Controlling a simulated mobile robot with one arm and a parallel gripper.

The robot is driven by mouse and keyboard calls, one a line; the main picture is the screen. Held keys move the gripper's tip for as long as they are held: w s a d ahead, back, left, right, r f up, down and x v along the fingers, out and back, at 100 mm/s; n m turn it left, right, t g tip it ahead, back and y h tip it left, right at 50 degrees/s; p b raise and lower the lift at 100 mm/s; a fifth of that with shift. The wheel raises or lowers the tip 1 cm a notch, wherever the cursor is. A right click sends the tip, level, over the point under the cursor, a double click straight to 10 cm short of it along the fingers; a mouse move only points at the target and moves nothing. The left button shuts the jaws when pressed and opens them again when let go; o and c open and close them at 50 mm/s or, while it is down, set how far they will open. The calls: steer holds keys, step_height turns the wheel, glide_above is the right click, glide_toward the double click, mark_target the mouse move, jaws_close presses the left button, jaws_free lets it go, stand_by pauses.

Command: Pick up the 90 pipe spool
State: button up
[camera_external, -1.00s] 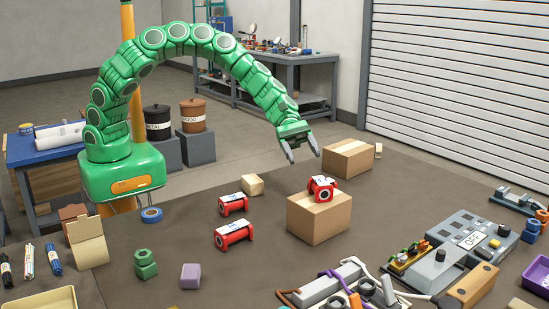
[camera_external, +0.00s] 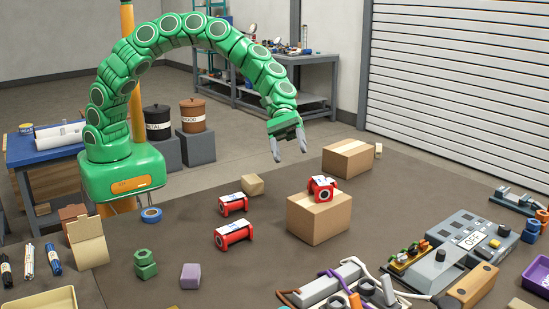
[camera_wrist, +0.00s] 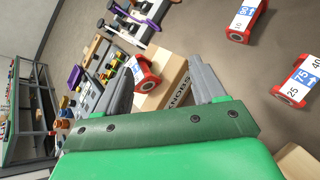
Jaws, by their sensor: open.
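Three red pipe spools are in view. One spool (camera_external: 322,188) sits on top of a cardboard box (camera_external: 318,222); it also shows in the wrist view (camera_wrist: 144,74), where its label is not readable. Two more lie on the dark surface, a far one (camera_external: 233,204) and a near one (camera_external: 234,234). In the wrist view one spool (camera_wrist: 298,82) reads 75 with an arrow, plus 40 and 25. Another (camera_wrist: 248,20) shows 10 and a partly cut label. I cannot read a 90 on any. My gripper (camera_external: 290,152) is open, empty, in the air above and left of the box.
A second box (camera_external: 348,158) stands behind. A beige block (camera_external: 252,185), green part (camera_external: 146,264) and purple block (camera_external: 190,276) lie left. A grey control panel (camera_external: 468,240) and clamps with cables (camera_external: 340,285) crowd the right and front. The surface between the spools and purple block is clear.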

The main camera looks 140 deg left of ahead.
steer(key=s+d+f+m+g+y, duration=0.1)
steer(key=d+f+m+g+y, duration=0.2)
steer(key=d+f+m+g, duration=0.7)
steer(key=s+d+r+m+g+y, duration=0.1)
steer(key=s+d+m+g+y, duration=0.2)
steer(key=d+m, duration=0.85)
steer(key=w+d+r+m+t+y, duration=0.1)
steer(key=w+d+r+m+y, duration=0.3)
steer(key=m+y, duration=0.45)
steer(key=w+d+r+m+t+y, duration=0.15)
steer(key=w+r+m+y, duration=0.35)
steer(key=m, duration=0.7)
glide_toward(232, 227)
steer(key=a, duration=0.1)
steer(key=w+a+g, duration=0.1)
steer(key=shift+a, duration=0.35)
steer(key=shift+s+a+f, duration=0.1)
steer(key=shift+a+f, duration=0.25)
steer(key=shift+s+f+x, duration=0.15)
steer(key=shift+x, duration=1.6)
steer(key=shift+s+f+x, duration=0.1)
steer(key=shift+x, duration=1.7)
steer(key=shift+d+h, duration=0.15)
steer(key=shift+h, duration=0.1)
